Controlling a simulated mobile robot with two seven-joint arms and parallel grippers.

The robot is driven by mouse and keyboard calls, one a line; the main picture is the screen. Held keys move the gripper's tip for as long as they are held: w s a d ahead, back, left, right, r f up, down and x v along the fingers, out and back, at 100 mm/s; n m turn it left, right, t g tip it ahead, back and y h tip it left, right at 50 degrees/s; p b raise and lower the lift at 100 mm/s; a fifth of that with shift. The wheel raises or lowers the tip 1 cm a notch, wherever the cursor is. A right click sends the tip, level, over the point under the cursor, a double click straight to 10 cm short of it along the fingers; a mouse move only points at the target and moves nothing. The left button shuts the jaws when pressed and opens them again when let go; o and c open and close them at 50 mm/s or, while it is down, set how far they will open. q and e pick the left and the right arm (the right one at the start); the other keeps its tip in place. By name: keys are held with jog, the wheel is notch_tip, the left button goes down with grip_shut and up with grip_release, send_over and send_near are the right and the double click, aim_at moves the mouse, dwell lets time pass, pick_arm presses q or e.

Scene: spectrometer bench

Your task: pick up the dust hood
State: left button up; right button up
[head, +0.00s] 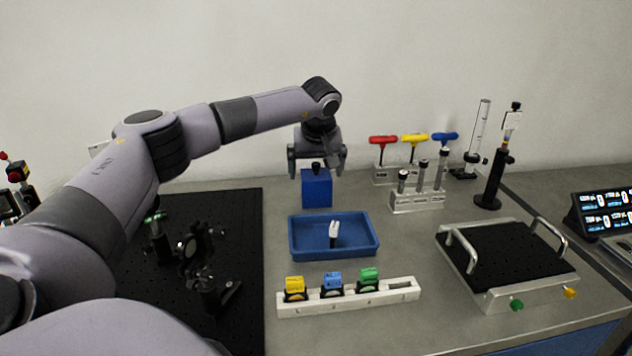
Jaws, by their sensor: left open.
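The dust hood appears to be the blue box (317,190) with a small dark knob on top, standing upright on the grey bench behind the blue tray. My left gripper (317,168) points down over it, with its fingers open. The fingers show on either side of the knob in the picture; whether they are level with it in depth I cannot tell. The gripper hides part of the hood's top. My right gripper is not in view.
A blue tray (303,252) holding a small white-and-black item lies in front of the hood. A white rack (345,298) with coloured blocks is nearer. Coloured-handle tools (414,140) stand to the right. A black breadboard (243,270) with optics lies left.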

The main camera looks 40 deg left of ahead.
pick_arm(q)
jog(key=shift+x, duration=1.05)
jog(key=shift+c, duration=0.3)
jog(key=c, duration=0.9)
jog(key=shift+c, duration=0.2)
jog(key=shift+r, duration=0.15)
